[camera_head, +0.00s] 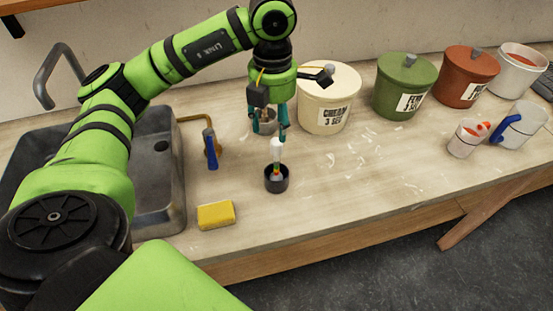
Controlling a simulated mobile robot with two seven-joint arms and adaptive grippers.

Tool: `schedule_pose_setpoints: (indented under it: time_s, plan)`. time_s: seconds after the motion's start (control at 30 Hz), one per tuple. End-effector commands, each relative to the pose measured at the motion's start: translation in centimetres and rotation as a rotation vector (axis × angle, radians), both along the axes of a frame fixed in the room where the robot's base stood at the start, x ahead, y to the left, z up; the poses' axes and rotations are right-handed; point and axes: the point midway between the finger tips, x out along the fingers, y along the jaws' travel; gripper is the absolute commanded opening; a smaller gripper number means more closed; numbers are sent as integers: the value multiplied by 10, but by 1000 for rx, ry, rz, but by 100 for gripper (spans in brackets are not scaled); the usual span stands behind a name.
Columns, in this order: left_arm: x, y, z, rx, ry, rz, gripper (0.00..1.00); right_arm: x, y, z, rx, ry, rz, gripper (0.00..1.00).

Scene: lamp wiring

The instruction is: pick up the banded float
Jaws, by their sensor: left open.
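The banded float (276,151) has a white upper part and coloured bands lower down. It stands about upright in a small black cup (276,184) on the counter, and its lowest part is hidden inside the cup. My left gripper (267,135) points down, with its teal fingers spread apart above and slightly behind the float in the picture. The fingers do not appear to close on the float. A grey metallic thing (266,124) shows between them, and I cannot tell what it is. My right gripper is not in view.
A yellow sponge (216,215) and a blue-handled tool (211,148) lie left of the cup, near the sink (158,190). A cream canister (326,110) stands close right of the gripper. The counter right of the cup is clear.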

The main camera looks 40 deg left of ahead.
Motion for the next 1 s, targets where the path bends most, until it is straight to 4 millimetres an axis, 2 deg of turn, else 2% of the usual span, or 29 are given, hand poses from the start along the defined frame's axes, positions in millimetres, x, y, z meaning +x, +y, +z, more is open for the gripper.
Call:
schedule_pose_setpoints:
  time_s: [0.3,0.4,0.53,0.73,0.87,1.0]
  plan:
    - [-3,-9,-38,-2,7,-4,54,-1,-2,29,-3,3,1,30]
    - [-2,-9,-53,-3,6,-3,54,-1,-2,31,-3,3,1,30]
    - [-2,-9,-62,-4,2,-4,54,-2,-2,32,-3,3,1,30]
    - [-1,-9,-63,-4,1,-4,54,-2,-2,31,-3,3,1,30]
    - [-1,-9,-62,-5,1,-4,2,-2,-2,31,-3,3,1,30]
    - [-1,-9,-62,-5,1,-4,0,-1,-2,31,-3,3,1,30]
